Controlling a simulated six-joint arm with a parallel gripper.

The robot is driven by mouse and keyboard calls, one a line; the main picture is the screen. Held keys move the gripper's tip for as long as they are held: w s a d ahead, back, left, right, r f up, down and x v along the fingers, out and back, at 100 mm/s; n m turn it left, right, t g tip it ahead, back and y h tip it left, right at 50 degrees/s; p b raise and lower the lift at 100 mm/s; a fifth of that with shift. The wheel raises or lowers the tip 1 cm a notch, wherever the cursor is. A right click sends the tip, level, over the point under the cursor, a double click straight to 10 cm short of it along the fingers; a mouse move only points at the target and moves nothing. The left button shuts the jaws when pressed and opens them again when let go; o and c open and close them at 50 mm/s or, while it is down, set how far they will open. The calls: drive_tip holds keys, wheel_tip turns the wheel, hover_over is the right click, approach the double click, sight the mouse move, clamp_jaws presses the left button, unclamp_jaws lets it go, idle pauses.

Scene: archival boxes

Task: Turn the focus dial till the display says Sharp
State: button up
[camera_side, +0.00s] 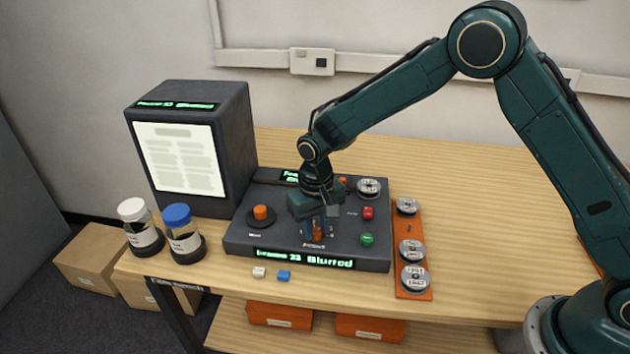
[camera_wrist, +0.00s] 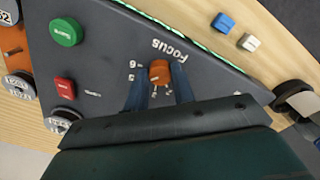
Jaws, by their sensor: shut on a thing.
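The orange focus dial (camera_wrist: 159,72) sits on the dark console beside the printed word Focus in the wrist view. My gripper (camera_wrist: 160,88) has its blue fingers on either side of the dial and is shut on it. In the side view my gripper (camera_side: 313,232) points straight down over the front middle of the console (camera_side: 240,241), with the dial partly hidden between the fingers. The front display (camera_side: 304,258) reads Frame 23 Blurred in green. The reader screen (camera_side: 180,158) at the left shows a pale page with faint grey lines.
A second orange knob (camera_side: 261,212), a red button (camera_side: 367,213) and a green button (camera_side: 367,239) are on the console. Two jars (camera_side: 184,240) stand at the left. Film reels (camera_side: 411,250) lie on an orange tray at the right. Two small blocks (camera_side: 283,275) lie in front.

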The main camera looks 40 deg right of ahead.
sight(316, 231)
drive_tip(key=shift+m, duration=0.3)
drive_tip(key=o, duration=1)
drive_tip(key=shift+r, duration=0.1)
wheel_tip(316, 231, up, 14)
idle(0.3)
